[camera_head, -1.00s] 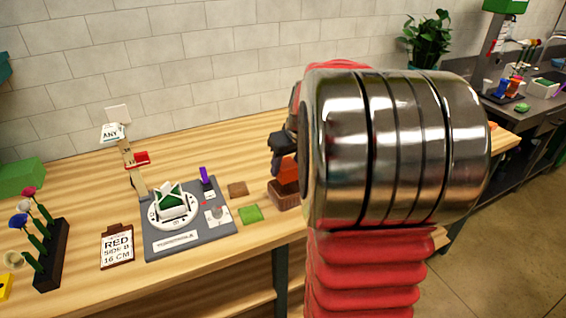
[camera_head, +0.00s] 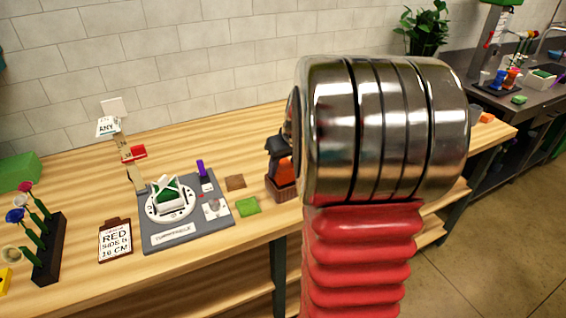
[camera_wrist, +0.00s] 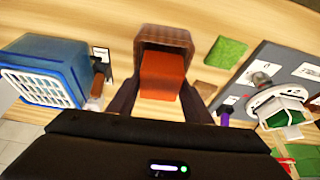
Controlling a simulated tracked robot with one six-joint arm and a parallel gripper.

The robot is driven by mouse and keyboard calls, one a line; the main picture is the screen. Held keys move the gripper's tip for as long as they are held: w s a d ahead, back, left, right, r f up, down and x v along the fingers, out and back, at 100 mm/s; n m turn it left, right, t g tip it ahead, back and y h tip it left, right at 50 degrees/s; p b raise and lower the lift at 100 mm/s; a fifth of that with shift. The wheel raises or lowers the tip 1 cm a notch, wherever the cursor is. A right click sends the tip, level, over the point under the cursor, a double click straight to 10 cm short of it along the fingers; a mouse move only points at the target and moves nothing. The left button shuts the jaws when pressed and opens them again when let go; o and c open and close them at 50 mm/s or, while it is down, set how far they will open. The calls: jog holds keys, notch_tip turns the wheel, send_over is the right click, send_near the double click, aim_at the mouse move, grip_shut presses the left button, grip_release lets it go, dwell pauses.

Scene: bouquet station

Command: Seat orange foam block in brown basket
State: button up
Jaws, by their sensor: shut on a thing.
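The orange foam block (camera_head: 285,171) is between the fingers of my gripper (camera_head: 281,157), which is shut on it. The brown basket (camera_head: 282,190) stands on the wooden table directly below the block. In the wrist view, the orange block (camera_wrist: 160,76) sits between the two dark fingers of my gripper (camera_wrist: 160,98), and the brown basket (camera_wrist: 165,36) shows around its far end. The block's lower end meets or enters the basket's opening; how deep it sits is hidden. My large metal and red arm links hide what lies right of the basket in the head view.
Left of the basket are a green pad (camera_head: 247,206), a brown pad (camera_head: 235,182) and a grey turntable board (camera_head: 190,238). A blue basket (camera_wrist: 50,62) is close beside my gripper in the wrist view. A flower rack (camera_head: 50,250) stands far left.

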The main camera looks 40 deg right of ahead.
jog(key=shift+f, duration=0.55)
jog(key=shift+s, duration=0.1)
dwell(0.8)
jog(key=o, duration=1.7)
jog(key=shift+o, duration=0.2)
jog(key=shift+r, duration=3.5)
jog(key=shift+m, duration=0.3)
